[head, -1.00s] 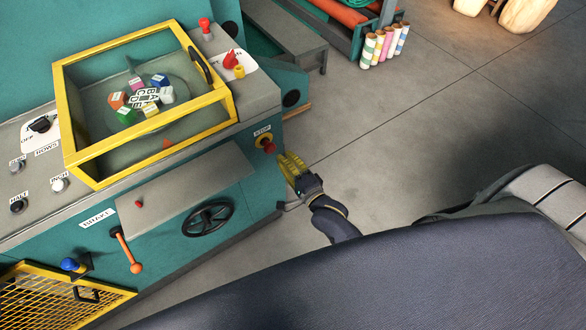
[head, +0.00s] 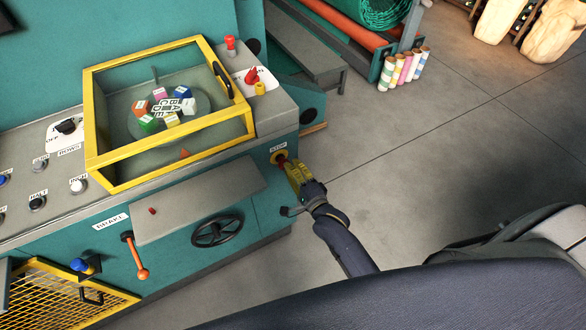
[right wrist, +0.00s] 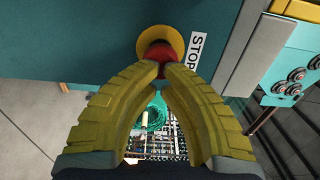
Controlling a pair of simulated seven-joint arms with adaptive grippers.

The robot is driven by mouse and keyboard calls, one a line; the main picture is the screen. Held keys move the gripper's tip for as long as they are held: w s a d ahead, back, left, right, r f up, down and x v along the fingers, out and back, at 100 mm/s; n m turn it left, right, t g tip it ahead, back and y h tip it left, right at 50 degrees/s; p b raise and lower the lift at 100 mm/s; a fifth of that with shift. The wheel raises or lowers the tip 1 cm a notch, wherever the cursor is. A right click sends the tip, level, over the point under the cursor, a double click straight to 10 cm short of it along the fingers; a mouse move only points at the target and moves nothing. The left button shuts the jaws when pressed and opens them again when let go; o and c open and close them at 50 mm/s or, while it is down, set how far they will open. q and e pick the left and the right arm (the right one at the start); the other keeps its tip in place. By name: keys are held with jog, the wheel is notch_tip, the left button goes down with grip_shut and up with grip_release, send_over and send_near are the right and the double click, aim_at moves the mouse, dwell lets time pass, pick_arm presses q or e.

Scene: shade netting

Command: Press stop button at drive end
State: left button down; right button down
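The stop button is a red mushroom knob (head: 281,161) in a yellow collar on the right end of the teal machine, below a STOP label (head: 278,147). In the right wrist view the red knob (right wrist: 160,52) sits straight ahead of the fingertips, with the yellow collar (right wrist: 160,34) behind it. My right gripper (head: 290,168) has yellow ribbed fingers with the tips brought together, holding nothing. Its tips (right wrist: 163,70) overlap the knob's lower edge and are at or very near it. I cannot tell whether the knob is pushed in. My left gripper is not in view.
The machine has a yellow-framed window (head: 165,112), a handwheel (head: 217,231), an orange-knobbed lever (head: 141,272) and a small dark handle (head: 292,211) just below my right gripper. Colored rolls (head: 403,68) stand at the back.

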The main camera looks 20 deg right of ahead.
jog(key=shift+w+a+r, duration=0.1)
jog(key=shift+w, duration=0.65)
jog(key=s+d, duration=0.2)
jog(key=s, duration=1.2)
jog(key=shift+d, duration=0.25)
